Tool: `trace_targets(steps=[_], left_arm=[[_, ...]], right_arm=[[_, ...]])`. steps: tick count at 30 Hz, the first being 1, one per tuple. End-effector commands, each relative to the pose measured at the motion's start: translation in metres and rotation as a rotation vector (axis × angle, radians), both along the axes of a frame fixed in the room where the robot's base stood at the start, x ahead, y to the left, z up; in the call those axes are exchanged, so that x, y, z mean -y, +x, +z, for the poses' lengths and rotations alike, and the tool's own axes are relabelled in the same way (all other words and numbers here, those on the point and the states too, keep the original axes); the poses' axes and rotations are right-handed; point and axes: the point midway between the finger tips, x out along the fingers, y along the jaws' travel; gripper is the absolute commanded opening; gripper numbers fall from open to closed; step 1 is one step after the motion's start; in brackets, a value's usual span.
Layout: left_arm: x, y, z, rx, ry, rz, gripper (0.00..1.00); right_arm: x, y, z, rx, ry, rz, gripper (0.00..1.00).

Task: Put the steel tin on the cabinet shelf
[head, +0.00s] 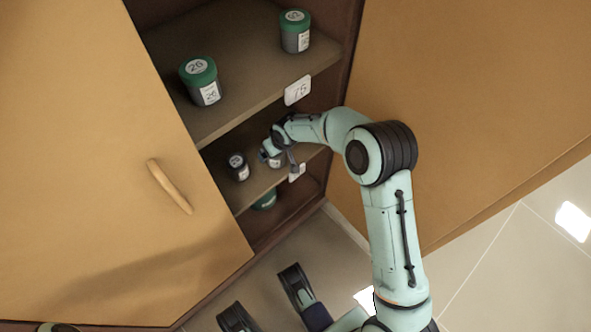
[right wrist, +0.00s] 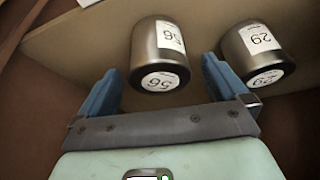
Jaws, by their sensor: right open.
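Two steel tins with dark lids stand on the cabinet's middle shelf (head: 258,190). In the right wrist view, one is labelled 56 (right wrist: 160,45) and the other 29 (right wrist: 255,50). In the head view, one tin (head: 237,166) stands clear and the other (head: 272,159) is at my right gripper (head: 277,157), partly hidden. In the right wrist view, my right gripper (right wrist: 165,85) is open, with tin 56 between and just beyond its fingertips. Tin 29 is beside the right-hand finger, outside the jaws. I cannot tell whether either finger touches a tin.
The upper shelf (head: 215,118) bears two green-lidded jars (head: 199,80) (head: 295,32) and a label marked 75 (head: 298,91). Another green-lidded jar (head: 265,200) is below the middle shelf. The open cabinet doors (head: 90,190) (head: 470,90) flank the opening.

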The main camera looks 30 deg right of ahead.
Motion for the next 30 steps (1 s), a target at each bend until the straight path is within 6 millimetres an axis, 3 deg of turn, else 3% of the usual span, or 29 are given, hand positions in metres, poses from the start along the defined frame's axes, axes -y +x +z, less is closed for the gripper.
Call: trace_targets(steps=[1,15,21,30], left_arm=[[0.001,0.009,0.008,0.030,0.001,-0.004,0.43],[0.006,0.043,0.028,0.142,0.008,-0.013,0.43],[0.006,0.046,0.030,0.153,0.009,-0.014,0.43],[0.006,0.047,0.030,0.155,0.010,-0.013,0.43]], right_arm=[[0.000,-0.006,0.016,0.002,0.000,0.000,1.00],[0.000,-0.102,0.009,-0.001,-0.001,0.004,1.00],[0.001,-0.120,0.008,0.000,-0.002,0.001,1.00],[0.001,-0.124,0.008,0.000,0.000,0.000,1.00]])
